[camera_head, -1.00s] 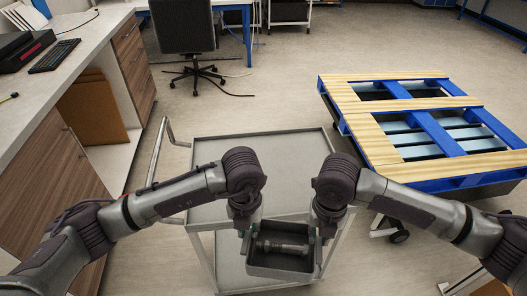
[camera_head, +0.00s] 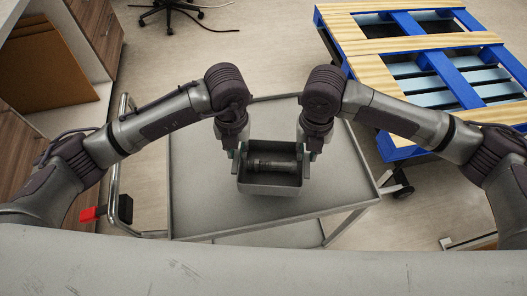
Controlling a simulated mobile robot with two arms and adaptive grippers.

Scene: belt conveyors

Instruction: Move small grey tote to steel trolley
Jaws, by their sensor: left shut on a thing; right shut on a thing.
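The small grey tote (camera_head: 268,189) is at the centre, over the top tray of the steel trolley (camera_head: 200,205). A dark cylindrical part lies inside the tote. My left gripper (camera_head: 238,163) is shut on the tote's left side wall. My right gripper (camera_head: 304,163) is shut on its right side wall. The tote looks level. I cannot tell whether its base touches the tray or hangs just above it.
A blue and wooden pallet (camera_head: 420,60) on a wheeled frame stands at the right, close to the trolley. A wooden cabinet (camera_head: 95,30) is at the left. A red and black object (camera_head: 107,211) shows by the trolley's handle. The trolley tray is bare around the tote.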

